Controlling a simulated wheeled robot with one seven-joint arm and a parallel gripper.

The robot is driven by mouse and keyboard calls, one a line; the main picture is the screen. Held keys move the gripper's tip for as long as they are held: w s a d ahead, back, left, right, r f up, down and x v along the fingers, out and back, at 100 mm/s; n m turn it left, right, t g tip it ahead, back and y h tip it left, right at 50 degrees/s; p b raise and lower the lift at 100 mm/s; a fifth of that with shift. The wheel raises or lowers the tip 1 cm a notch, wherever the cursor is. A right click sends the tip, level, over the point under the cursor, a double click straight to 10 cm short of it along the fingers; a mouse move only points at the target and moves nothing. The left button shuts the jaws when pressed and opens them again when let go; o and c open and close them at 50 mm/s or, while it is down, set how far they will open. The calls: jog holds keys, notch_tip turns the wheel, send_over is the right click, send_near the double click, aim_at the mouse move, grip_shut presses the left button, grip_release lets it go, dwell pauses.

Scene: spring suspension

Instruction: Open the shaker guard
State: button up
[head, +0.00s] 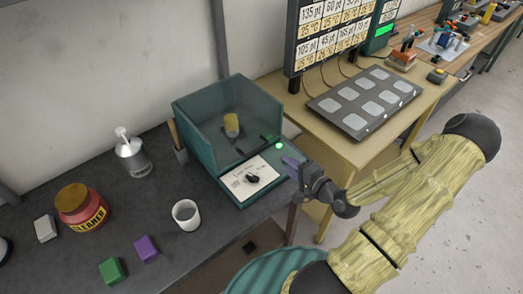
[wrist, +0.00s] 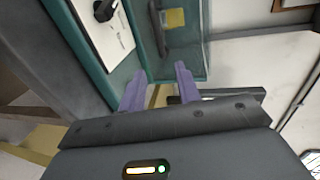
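The shaker is a teal box with a see-through guard (head: 200,140) on the dark bench in the head view; the guard appears down over the box. A yellow item (head: 232,122) shows inside, and it also shows in the wrist view (wrist: 175,18). A dark bar (head: 257,146) runs along the guard's front; it seems to show in the wrist view (wrist: 157,25). A white control panel (head: 252,178) with a black knob lies in front. My gripper (head: 292,164) is at the shaker's right front corner. In the wrist view its purple fingers (wrist: 158,82) are apart, with nothing clearly between them.
A yellow table with a dark plate (head: 362,103) stands right.

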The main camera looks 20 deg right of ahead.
aim_at(263, 148)
jog(key=b+x, duration=0.3)
jog(key=x, duration=1.1)
jog(key=shift+c, duration=0.2)
grip_shut()
